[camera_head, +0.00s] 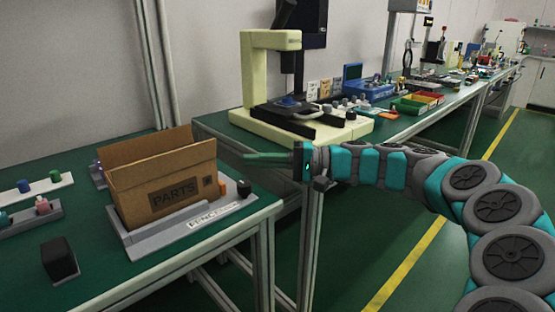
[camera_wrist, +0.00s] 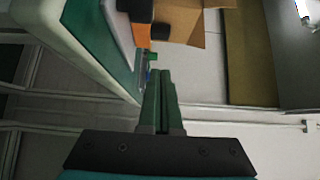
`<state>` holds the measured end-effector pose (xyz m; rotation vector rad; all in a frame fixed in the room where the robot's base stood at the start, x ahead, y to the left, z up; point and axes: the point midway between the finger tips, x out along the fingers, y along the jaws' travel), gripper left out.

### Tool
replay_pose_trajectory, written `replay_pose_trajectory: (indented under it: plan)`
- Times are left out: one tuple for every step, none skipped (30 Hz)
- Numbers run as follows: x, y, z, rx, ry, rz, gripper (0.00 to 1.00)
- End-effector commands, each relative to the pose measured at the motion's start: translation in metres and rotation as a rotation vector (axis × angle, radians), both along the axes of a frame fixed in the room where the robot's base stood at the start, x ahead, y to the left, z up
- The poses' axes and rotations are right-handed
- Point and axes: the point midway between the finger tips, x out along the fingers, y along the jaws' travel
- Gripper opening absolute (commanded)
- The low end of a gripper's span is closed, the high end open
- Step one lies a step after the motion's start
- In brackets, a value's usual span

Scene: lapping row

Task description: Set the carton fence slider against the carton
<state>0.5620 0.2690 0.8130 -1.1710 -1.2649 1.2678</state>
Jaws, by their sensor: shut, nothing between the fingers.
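The open brown carton (camera_head: 165,190), marked PARTS, stands on the green table at the left in the head view. A grey fence piece with a white label strip (camera_head: 213,214) runs along its near side; I take it as the carton fence slider. A dark knob (camera_head: 243,188) stands at its right end. I cannot tell whether the fence touches the carton. My gripper (camera_head: 248,158) is shut and empty, its green fingers pointing left, in the air right of the carton and apart from it. In the wrist view the fingers (camera_wrist: 160,74) point toward the carton (camera_wrist: 192,18) at the top.
A dark block (camera_head: 59,260) stands at the table's front left. Grey holders (camera_head: 40,214) with small coloured items lie left of the carton. Behind is a second bench with a cream machine (camera_head: 270,85) and coloured bins (camera_head: 417,101). The floor at right is clear.

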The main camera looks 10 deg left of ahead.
Motion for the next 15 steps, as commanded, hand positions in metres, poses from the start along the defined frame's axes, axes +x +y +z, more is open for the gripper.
replay_pose_trajectory:
  plan:
    - [-0.002, 0.011, 0.001, 0.001, 0.001, 0.006, 0.0]
    - [-0.003, 0.017, 0.001, 0.001, 0.001, 0.007, 0.0]
    - [-0.004, 0.024, 0.001, 0.0, 0.0, 0.007, 0.0]
    - [-0.007, 0.026, 0.002, 0.001, -0.001, 0.005, 0.0]
    - [-0.01, 0.028, 0.002, 0.002, -0.001, 0.003, 0.0]
    - [-0.014, 0.03, 0.002, 0.002, -0.001, 0.001, 0.0]
    - [-0.017, 0.033, 0.002, 0.002, -0.002, 0.002, 0.0]
    - [-0.02, 0.035, 0.002, 0.002, -0.002, 0.003, 0.0]
    - [-0.024, 0.038, 0.002, 0.003, -0.002, 0.005, 0.0]
    - [-0.026, 0.04, 0.002, 0.003, -0.002, 0.005, 0.0]
    - [-0.027, 0.041, 0.002, 0.003, -0.002, 0.004, 0.0]
    - [-0.029, 0.043, 0.002, 0.002, -0.002, 0.002, 0.0]
    - [-0.03, 0.043, 0.002, 0.002, -0.002, 0.001, 0.0]
    - [-0.03, 0.044, 0.002, 0.002, -0.002, 0.0, 0.0]
    - [-0.031, 0.045, 0.001, 0.001, -0.002, -0.001, 0.0]
